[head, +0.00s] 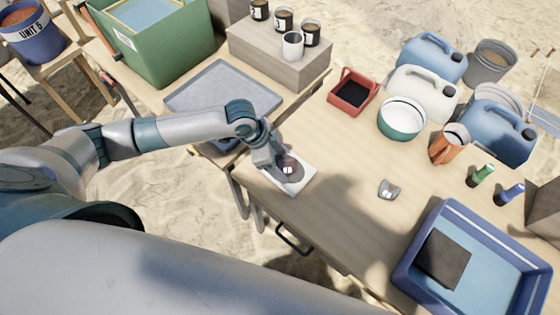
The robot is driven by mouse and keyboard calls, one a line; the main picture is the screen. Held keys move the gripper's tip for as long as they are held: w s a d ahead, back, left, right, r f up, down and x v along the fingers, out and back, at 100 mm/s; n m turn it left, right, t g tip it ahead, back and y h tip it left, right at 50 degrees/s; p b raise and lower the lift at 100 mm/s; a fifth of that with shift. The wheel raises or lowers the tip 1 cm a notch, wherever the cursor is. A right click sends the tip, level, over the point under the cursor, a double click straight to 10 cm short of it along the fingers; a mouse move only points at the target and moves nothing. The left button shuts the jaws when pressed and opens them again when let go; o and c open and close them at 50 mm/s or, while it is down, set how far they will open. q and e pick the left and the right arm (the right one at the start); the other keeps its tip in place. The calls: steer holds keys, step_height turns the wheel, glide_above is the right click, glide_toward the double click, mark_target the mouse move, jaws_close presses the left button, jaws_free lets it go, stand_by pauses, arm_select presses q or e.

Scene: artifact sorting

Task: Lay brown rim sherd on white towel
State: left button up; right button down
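The white towel (302,181) lies on the near left corner of the wooden table. A small dark brownish sherd (290,168) with a pale mark shows over the towel; I take it for the brown rim sherd. My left gripper (280,174) points down over the towel, right at the sherd's left side. The fingers partly cover the sherd and towel, and I cannot tell whether they grip it or stand open, nor whether the sherd touches the towel. My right gripper is not in view.
A grey sherd (388,189) lies mid-table. A blue tray (403,272) with a dark slab is at the lower right. A red box (351,92), a green-white bowl (401,119), an orange container (449,144) and jugs (422,91) stand behind. Table between towel and grey sherd is clear.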

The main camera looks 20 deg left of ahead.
arm_select(q)
steer(key=shift+a+r, duration=0.25)
steer(key=shift+r, duration=0.45)
steer(key=b+v, duration=0.1)
steer(key=v, duration=0.9)
steer(key=shift+s+r, duration=0.2)
steer(key=shift+r, duration=0.1)
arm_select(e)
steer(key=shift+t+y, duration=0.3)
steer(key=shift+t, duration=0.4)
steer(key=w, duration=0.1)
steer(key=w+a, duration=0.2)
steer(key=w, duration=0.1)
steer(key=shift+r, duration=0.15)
arm_select(q)
steer(key=shift+a, duration=0.15)
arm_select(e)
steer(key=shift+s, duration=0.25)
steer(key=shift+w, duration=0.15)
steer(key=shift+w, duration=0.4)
